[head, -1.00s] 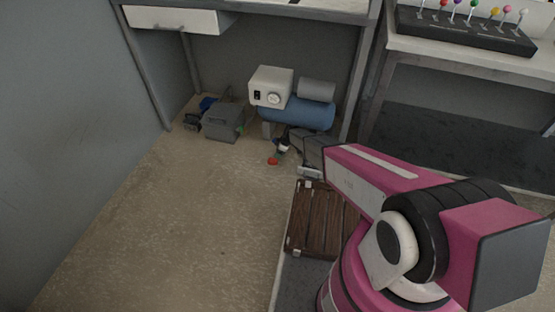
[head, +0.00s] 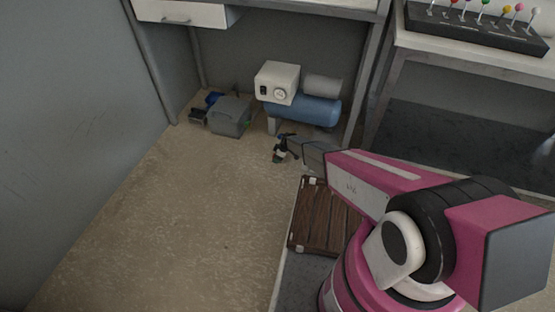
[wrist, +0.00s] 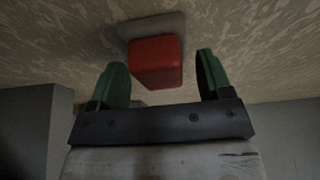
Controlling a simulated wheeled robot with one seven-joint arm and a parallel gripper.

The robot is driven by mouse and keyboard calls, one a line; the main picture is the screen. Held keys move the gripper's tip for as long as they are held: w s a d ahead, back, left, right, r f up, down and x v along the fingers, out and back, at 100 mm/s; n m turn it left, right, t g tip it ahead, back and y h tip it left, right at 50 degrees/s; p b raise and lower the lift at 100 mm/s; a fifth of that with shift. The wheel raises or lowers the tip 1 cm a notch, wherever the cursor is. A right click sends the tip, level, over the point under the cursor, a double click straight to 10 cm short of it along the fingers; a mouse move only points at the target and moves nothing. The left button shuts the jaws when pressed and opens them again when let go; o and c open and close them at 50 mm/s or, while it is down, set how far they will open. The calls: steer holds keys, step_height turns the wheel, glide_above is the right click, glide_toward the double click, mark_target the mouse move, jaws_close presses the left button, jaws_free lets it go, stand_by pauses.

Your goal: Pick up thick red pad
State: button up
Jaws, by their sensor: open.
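The thick red pad (wrist: 155,58) is a small red block with rounded edges in the wrist view, at the top middle, against the speckled floor. My gripper (wrist: 161,72) is open, with one green finger to each side of the pad in the picture. I see a gap between each finger and the pad, and nothing is held. In the head view my gripper (head: 280,157) is low near the floor, in front of the blue tank. The pad does not show there and seems hidden by the gripper.
A blue compressor tank (head: 305,110) with a white box (head: 277,82) and a grey toolbox (head: 230,115) stand beneath the bench. A brown slatted crate (head: 322,220) is nearer. Open floor (head: 170,220) lies to the left. A rack of coloured knobs (head: 480,25) is at upper right.

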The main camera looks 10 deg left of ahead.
steer(key=c, duration=0.8)
steer(key=shift+r, duration=0.55)
steer(key=r, duration=0.3)
steer(key=shift+s+a+r, duration=0.25)
steer(key=shift+s+r, duration=0.05)
steer(key=s+a+r, duration=0.2)
steer(key=a, duration=0.1)
steer(key=s+a+r, duration=0.2)
steer(key=a, duration=0.1)
steer(key=s+a+r, duration=0.2)
steer(key=shift+s+a+r, duration=0.1)
steer(key=shift+s+a, duration=0.15)
steer(key=shift+a, duration=0.15)
steer(key=shift+o, duration=0.8)
steer(key=shift+r, duration=0.1)
steer(key=shift+c, duration=0.3)
